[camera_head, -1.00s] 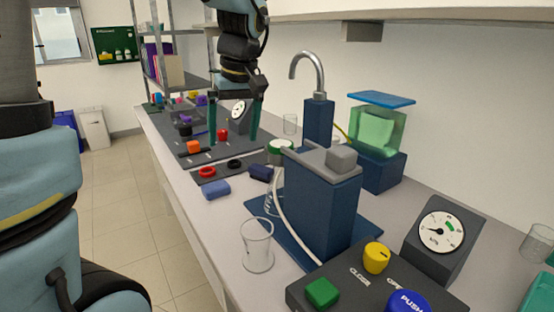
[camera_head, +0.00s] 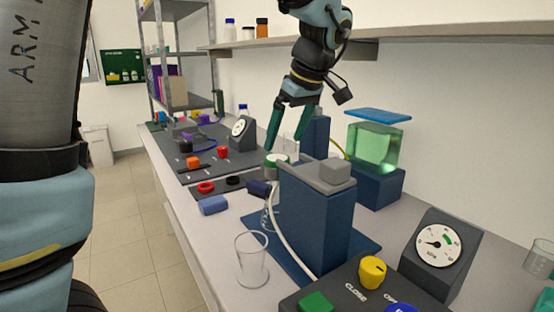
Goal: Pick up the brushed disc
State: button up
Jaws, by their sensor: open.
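I cannot make out a brushed disc for certain in the head view. My gripper (camera_head: 286,140) is open, with its two teal fingers pointing down. It appears above or behind a round green-rimmed white part (camera_head: 277,159) beside the blue press-like block (camera_head: 315,215). Nothing shows between the fingers. A red ring (camera_head: 206,188) and a black ring (camera_head: 235,181) lie on a dark tray to the left. Part of the area behind the blue block is hidden.
A clear glass beaker (camera_head: 252,262) stands at the front. A blue column, a green-filled tank (camera_head: 374,148) and a dial gauge (camera_head: 438,244) stand on the right. A wall shelf (camera_head: 420,33) overhangs the back.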

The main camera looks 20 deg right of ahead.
aim_at(277, 157)
jog(key=p+x, duration=0.1)
jog(key=x, duration=0.4)
jog(key=shift+p, duration=0.35)
jog(key=shift+r, duration=0.1)
jog(key=c, duration=1.3)
